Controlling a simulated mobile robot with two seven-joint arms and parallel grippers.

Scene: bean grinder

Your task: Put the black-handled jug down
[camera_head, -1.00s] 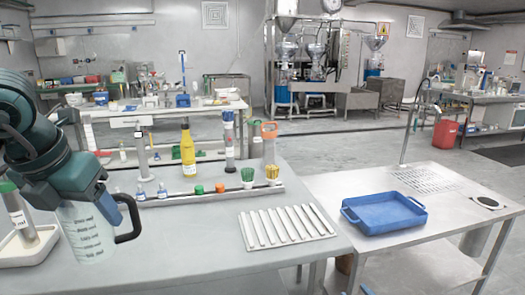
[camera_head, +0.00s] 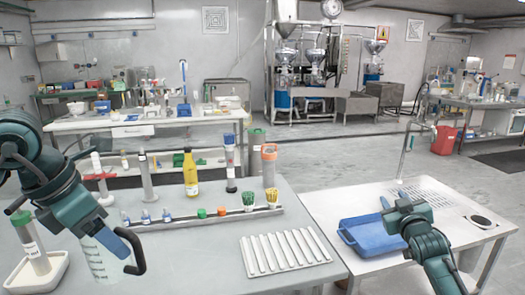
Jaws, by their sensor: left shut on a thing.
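The clear jug (camera_head: 97,264) with measuring marks and a black handle (camera_head: 138,258) is at the lower left, over the near table (camera_head: 195,262). It looks roughly upright. My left gripper (camera_head: 117,243) is shut on the jug near its top and handle, and hides part of its rim. I cannot tell whether the jug's base touches the table. My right gripper (camera_head: 390,208) is over the blue tray on the right table, apart from the jug. Its fingers are too small and hidden to tell if they are open.
A white holder (camera_head: 52,268) with a green-capped tube stands left of the jug. Behind is a rack (camera_head: 180,222) with small bottles and caps, near a yellow bottle (camera_head: 191,176). A ridged white tray (camera_head: 287,254) lies right. The blue tray (camera_head: 357,240) is on the right table. Bare tabletop lies between jug and ridged tray.

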